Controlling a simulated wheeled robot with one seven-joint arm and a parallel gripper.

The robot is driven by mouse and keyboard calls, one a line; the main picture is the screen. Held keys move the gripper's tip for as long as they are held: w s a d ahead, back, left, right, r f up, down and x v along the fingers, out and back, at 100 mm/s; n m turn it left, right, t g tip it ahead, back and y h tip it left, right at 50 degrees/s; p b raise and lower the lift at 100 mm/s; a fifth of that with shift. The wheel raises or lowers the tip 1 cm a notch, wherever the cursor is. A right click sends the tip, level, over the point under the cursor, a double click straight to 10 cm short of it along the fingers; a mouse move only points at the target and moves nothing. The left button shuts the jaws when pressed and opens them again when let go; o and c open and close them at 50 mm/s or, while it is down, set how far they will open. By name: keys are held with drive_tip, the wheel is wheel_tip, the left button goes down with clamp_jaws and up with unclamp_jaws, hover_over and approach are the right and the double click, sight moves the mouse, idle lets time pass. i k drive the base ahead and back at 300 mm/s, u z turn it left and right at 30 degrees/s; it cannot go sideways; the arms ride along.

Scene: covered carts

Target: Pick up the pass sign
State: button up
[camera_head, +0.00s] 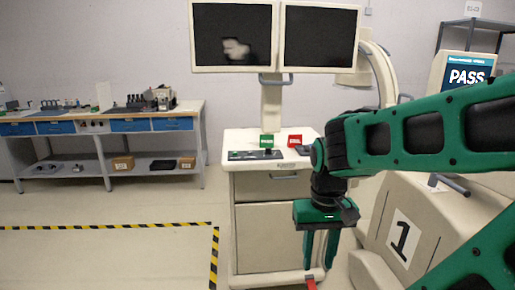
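A small green sign (267,141) stands upright on the top of the beige cart (245,165), below the monitors. A small red sign (295,141) stands to its right. Their lettering is too small to read, so I cannot confirm which is the pass sign by text; green fits it. My gripper (319,265) points down at the cart's right front, well below and to the right of the green sign in the picture. Its two green fingers are apart, with nothing seen between them. The large word PASS shows on a screen (466,75) at the right.
Twin dark monitors (275,37) rise above the cart. A black keyboard (255,155) lies before the green sign. A workbench (110,125) is at left. Floor inside the striped tape (110,228) is clear.

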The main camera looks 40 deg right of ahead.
sight(266, 141)
drive_tip(key=z, duration=0.5)
drive_tip(key=i, duration=0.9)
drive_tip(key=z, duration=0.5)
